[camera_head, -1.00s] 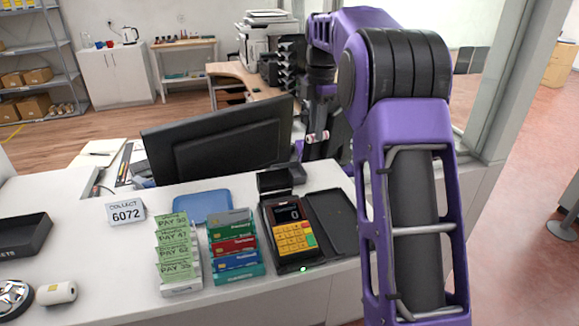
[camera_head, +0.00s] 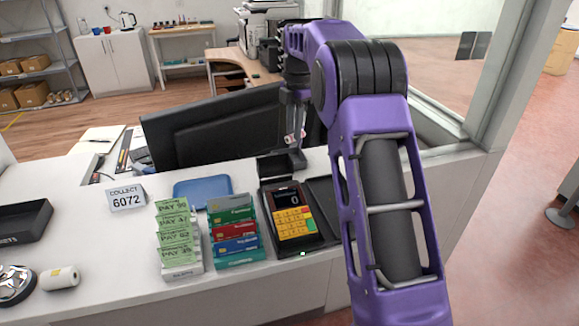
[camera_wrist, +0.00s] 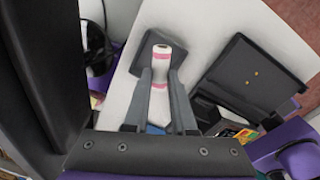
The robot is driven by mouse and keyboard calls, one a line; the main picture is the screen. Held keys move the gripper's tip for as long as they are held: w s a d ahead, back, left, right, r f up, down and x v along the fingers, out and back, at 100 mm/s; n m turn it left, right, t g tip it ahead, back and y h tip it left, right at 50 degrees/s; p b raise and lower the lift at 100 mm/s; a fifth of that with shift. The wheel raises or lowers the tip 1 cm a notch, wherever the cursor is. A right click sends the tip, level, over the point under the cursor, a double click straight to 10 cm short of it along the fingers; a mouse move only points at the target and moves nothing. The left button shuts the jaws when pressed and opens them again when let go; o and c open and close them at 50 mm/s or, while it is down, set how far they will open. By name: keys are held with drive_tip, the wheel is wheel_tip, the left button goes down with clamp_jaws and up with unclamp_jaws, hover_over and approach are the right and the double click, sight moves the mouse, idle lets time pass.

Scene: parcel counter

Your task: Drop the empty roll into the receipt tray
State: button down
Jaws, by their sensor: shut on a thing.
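My gripper (camera_wrist: 160,100) is shut on the empty roll (camera_wrist: 162,50), a white tube with pink bands. In the head view the roll (camera_head: 293,138) is small, held beyond the counter's back edge in the picture, above the card terminal (camera_head: 294,217). A rack of green pay slips (camera_head: 178,235) stands on the counter.
A fresh-looking white roll (camera_head: 60,278) lies at the front left. Racked coloured cards (camera_head: 234,235), a blue pad (camera_head: 203,190), a "COLLECT 6072" sign (camera_head: 127,197) and a monitor (camera_head: 215,128) crowd the middle. The terminal's dark cover (camera_wrist: 250,75) lies open. Counter left of the slips is mostly clear.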

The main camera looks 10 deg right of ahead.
drive_tip(key=c, duration=0.7)
unclamp_jaws()
drive_tip(key=shift+o, duration=0.2)
wheel_tip(320, 180, up, 17)
drive_tip(key=s+p, duration=0.1)
drive_tip(key=p, duration=0.1)
drive_tip(key=shift+d+r, duration=0.15)
drive_tip(key=shift+d, duration=0.1)
